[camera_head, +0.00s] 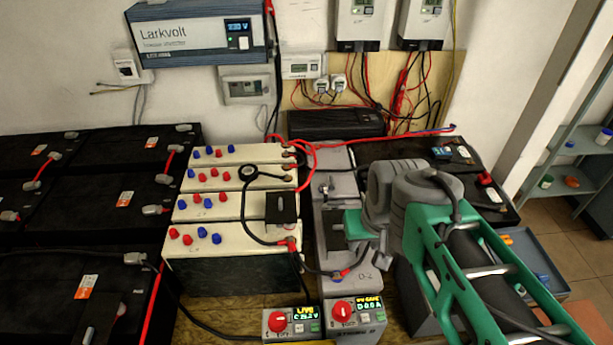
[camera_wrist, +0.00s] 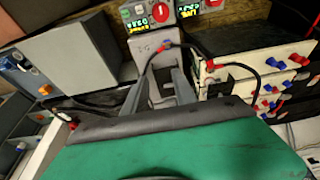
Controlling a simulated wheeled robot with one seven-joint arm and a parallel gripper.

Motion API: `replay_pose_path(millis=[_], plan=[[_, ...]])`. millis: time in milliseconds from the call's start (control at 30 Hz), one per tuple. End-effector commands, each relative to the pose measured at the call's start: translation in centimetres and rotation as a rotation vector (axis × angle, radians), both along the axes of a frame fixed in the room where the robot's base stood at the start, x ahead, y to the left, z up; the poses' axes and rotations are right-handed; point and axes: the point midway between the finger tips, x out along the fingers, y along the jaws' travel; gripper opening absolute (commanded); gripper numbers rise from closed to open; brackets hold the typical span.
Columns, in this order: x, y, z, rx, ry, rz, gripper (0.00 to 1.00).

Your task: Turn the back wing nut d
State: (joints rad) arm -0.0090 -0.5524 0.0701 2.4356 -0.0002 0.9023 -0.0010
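A narrow grey cabinet (camera_head: 335,179) runs from back to front between the cream-topped battery bank and my arm. A small metal fitting that looks like the back wing nut (camera_head: 325,190) stands on its rear part, left of my gripper. My gripper (camera_head: 340,223) is over the middle of the cabinet, in front of that fitting and apart from it. In the wrist view its two grey fingers (camera_wrist: 158,92) are spread with a gap between them, and I see nothing held. The back wing nut cannot be made out in the wrist view. A front terminal (camera_head: 346,274) carries red and blue marks.
Cream-topped batteries (camera_head: 205,207) with red and blue caps stand left, joined by black cables. A black box (camera_head: 281,208) sits beside the cabinet. Two red-knob meters (camera_head: 342,311) stand at the front. Red cables (camera_head: 315,146) cross behind. A blue tray (camera_head: 540,262) lies right.

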Motion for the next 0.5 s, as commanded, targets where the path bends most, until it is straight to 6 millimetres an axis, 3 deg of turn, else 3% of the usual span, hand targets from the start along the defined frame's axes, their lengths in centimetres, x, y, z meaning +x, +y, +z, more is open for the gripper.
replay_pose_path(millis=[67, 167, 267, 400, 500], plan=[[3.3, -0.2, -0.2, 0.000, -0.003, -0.008, 0.33], [9.7, -0.1, -0.5, 0.000, -0.019, -0.006, 0.33], [17.0, 0.2, -2.1, 0.000, -0.037, -0.003, 0.33], [26.6, 0.3, -6.3, 0.000, -0.065, -0.002, 0.33], [31.8, 0.2, -9.9, 0.001, -0.083, -0.004, 0.33]])
